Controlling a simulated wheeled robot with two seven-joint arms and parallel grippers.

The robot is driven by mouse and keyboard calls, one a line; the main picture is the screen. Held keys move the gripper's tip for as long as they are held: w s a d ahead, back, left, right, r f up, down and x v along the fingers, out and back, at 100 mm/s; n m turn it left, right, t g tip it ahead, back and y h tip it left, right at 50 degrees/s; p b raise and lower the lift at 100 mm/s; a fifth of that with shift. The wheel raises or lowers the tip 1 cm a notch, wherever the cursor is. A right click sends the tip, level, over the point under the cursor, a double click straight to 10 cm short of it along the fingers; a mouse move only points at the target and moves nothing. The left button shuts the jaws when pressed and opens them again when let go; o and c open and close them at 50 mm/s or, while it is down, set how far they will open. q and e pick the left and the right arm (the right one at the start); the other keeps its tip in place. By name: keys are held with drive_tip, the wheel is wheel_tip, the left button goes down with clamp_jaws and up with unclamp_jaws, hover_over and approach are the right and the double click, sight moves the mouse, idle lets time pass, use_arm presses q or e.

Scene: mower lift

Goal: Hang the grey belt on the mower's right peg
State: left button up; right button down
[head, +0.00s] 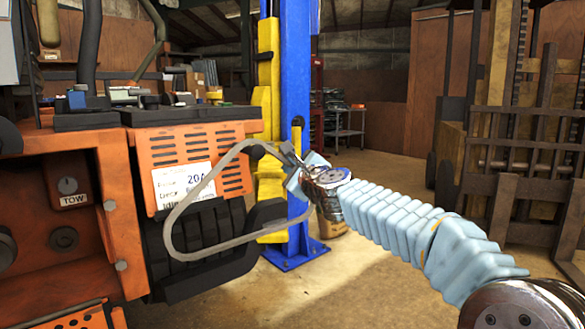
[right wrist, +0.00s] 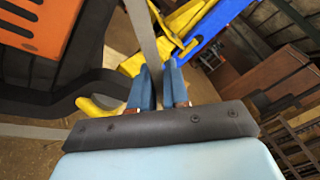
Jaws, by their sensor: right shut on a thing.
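The grey belt (head: 174,232) is a thin closed loop hanging in front of the orange mower (head: 215,135) in the head view. My right gripper (head: 291,155) is shut on the loop's upper right end. In the right wrist view the belt (right wrist: 142,35) runs up from between the blue fingertips of the gripper (right wrist: 161,85). The loop crosses in front of the mower's slotted panel and black tyre and hangs free below. Small round knobs (head: 109,205) show on the mower's front; I cannot tell whether one is the right peg. My left gripper is out of view.
A blue lift post (head: 297,90) with yellow parts stands just behind my right gripper. A white paper label (head: 183,186) is on the mower's panel. A forklift-like frame (head: 520,150) stands at the right. The concrete floor between is open.

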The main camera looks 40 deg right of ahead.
drive_tip(key=c, duration=1)
unclamp_jaws()
drive_tip(key=shift+c, duration=0.2)
drive_tip(key=shift+s, duration=0.1)
drive_tip(key=v, duration=1.3)
drive_tip(key=shift+s+p, duration=0.3)
drive_tip(key=shift+s, duration=0.05)
